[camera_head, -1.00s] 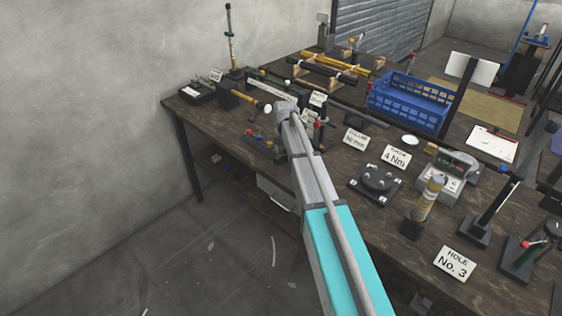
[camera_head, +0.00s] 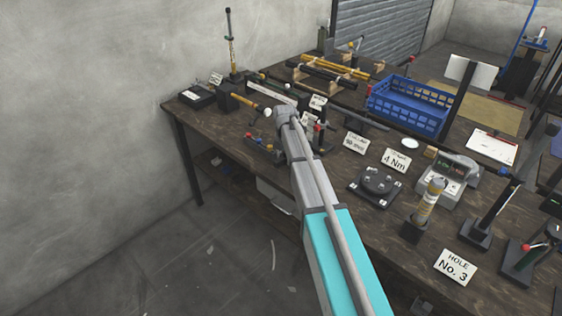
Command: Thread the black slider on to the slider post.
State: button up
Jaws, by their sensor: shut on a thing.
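My arm reaches from the bottom up over the bench, and its grey wrist end (camera_head: 285,114) is above the left part of the bench. My gripper's fingers and anything in them are hidden behind the wrist, so I cannot see the black slider. A thin upright post (camera_head: 230,38) with a black top and a yellow lower part stands at the back left corner. Other dark posts stand at the right, one leaning on a black base (camera_head: 476,234). I cannot tell which is the slider post.
A blue crate (camera_head: 408,107) stands at the back of the bench (camera_head: 330,190). A round black fixture (camera_head: 376,184), a grey device (camera_head: 447,178), a yellow-banded cylinder (camera_head: 430,203) and label cards crowd the right side. Black and yellow bars (camera_head: 335,70) lie on wooden rests.

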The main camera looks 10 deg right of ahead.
jog(key=shift+r, duration=0.25)
jog(key=shift+r+p, duration=0.7)
jog(key=shift+p, duration=0.3)
jog(key=s+d+r+p, duration=0.2)
jog(key=s+r+p, duration=0.9)
jog(key=s, duration=0.2)
jog(key=shift+s+d, duration=0.15)
jog(key=shift+s, duration=0.25)
